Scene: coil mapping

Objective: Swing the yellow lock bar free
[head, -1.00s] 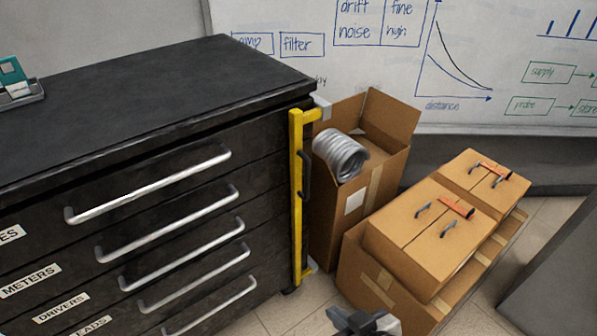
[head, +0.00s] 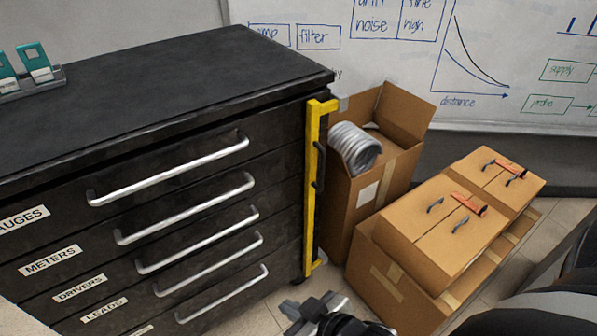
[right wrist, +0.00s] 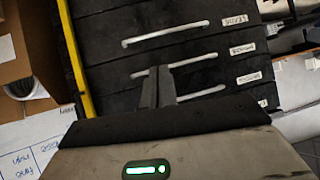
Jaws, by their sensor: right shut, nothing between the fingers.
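The yellow lock bar (head: 311,190) stands upright along the right front edge of the black drawer cabinet (head: 180,85). It has a black handle (head: 319,165) on its right side and short yellow arms at top and bottom. In the right wrist view the bar (right wrist: 75,55) runs along the left side of the drawers. My right gripper (head: 318,308) is low at the bottom of the head view, below the bar's lower end and apart from it. In the right wrist view its fingers (right wrist: 158,85) are together and empty, in front of the drawers. My left gripper is not in view.
An open cardboard box (head: 340,215) with a silver coil (head: 354,148) stands just right of the bar. Closed boxes (head: 430,235) with handles sit further right. Drawer handles (head: 170,170) stick out from the cabinet front. A whiteboard (head: 480,75) is behind.

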